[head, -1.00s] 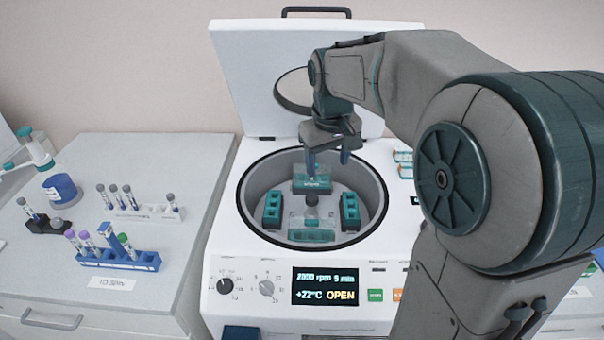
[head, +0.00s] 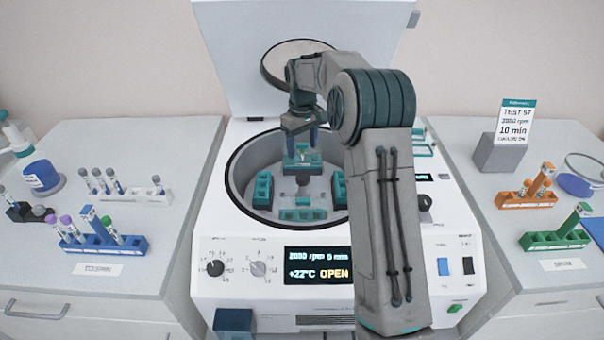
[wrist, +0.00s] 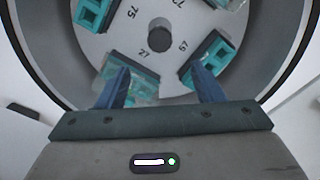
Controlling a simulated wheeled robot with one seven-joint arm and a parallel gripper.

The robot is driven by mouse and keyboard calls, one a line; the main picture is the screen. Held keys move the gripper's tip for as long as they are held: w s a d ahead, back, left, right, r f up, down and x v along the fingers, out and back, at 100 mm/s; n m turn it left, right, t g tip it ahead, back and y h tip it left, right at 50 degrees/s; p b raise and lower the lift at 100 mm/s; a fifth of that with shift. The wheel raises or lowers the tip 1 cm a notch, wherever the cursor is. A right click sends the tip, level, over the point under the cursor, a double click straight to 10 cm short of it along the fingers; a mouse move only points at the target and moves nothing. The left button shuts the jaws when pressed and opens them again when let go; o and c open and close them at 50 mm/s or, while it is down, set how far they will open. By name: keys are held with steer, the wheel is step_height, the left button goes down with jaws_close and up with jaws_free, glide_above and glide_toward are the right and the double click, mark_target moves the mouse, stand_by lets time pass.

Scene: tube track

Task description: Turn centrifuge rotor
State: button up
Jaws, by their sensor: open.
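The centrifuge (head: 225,240) stands open with its lid (head: 225,60) raised, and its display reads OPEN. Inside the round bowl is the grey rotor (wrist: 113,35) with a dark central hub (wrist: 160,32) and several teal tube buckets. In the head view a bucket (head: 263,190) is at the left and another (head: 303,214) at the front. My gripper (head: 303,150) is over the back part of the bowl, pointing down, open. In the wrist view its two blue fingers (wrist: 160,85) are spread, near a teal bucket (wrist: 140,75) at left and one (wrist: 212,52) at right. Contact is unclear.
Left bench holds a blue tube rack (head: 100,243), a white rack (head: 140,195) and a blue-capped jar (head: 42,177). Right bench holds an orange rack (head: 526,200), a green rack (head: 555,240) and a sign (head: 515,122). The bowl rim (head: 232,170) surrounds my gripper.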

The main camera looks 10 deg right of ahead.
mark_target(302, 176)
step_height(302, 176, down, 11)
steer(key=shift+f+p, duration=0.1)
steer(key=shift+p, duration=0.55)
jaws_close()
